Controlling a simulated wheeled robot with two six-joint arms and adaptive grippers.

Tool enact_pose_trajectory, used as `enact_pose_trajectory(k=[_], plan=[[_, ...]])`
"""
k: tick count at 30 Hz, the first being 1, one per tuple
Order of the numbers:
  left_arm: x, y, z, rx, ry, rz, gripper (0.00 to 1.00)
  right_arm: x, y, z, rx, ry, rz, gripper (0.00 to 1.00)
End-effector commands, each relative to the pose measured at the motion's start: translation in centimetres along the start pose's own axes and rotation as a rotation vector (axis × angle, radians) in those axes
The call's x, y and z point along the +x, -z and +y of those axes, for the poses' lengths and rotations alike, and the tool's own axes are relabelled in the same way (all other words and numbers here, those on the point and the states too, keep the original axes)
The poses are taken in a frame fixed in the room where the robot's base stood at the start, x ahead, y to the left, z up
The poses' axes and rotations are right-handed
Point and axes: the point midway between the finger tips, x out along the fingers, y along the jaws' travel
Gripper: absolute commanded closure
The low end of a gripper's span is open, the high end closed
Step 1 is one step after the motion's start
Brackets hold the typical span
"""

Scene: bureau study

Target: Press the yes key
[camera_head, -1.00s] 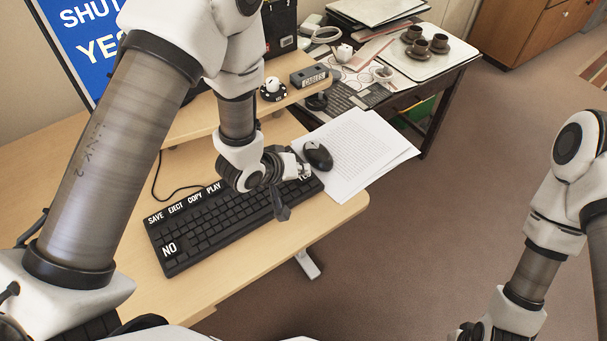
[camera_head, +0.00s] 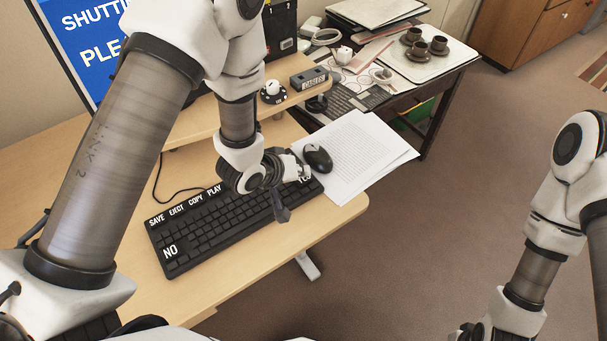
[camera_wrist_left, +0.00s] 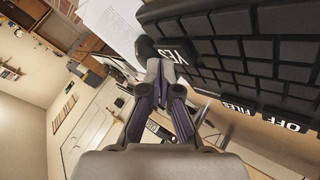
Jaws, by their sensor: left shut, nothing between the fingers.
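The black keyboard (camera_head: 215,232) lies on the wooden desk, with a large NO key (camera_head: 170,250) at its near left corner. My left gripper (camera_head: 303,173) is shut and empty at the keyboard's right end. In the left wrist view its fingertips (camera_wrist_left: 165,55) are right by the YES key; I cannot tell whether they touch it. My right gripper (camera_head: 468,332) is only partly in view at the bottom edge, and its jaws are unclear.
A black mouse (camera_head: 318,157) and printed papers (camera_head: 365,150) lie just right of the keyboard. A blue screen (camera_head: 85,35) stands at the back left, reading "SHUTTI..." and "PLE...", partly hidden by my arm. A side table with a tray (camera_head: 440,65) of cups stands behind.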

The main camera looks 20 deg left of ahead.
Motion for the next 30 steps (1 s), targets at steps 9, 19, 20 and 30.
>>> enact_pose_trajectory(k=[9, 19, 20, 30], plan=[[-0.6, 0.5, 0.4, 0.000, 0.000, 0.000, 1.00, -0.9, 0.0, 0.0, 0.000, 0.000, 0.000, 1.00], [-1.8, 1.3, 1.3, 0.000, 0.000, 0.001, 1.00, -2.6, 0.0, 0.0, 0.000, 0.000, 0.000, 1.00], [-2.0, 1.5, 1.5, 0.000, 0.000, 0.001, 1.00, -2.9, 0.0, 0.0, 0.000, 0.000, 0.000, 1.00], [-4.2, 3.1, 3.1, 0.000, 0.000, 0.000, 1.00, -6.0, 0.0, 0.0, 0.000, 0.000, 0.000, 1.00]])
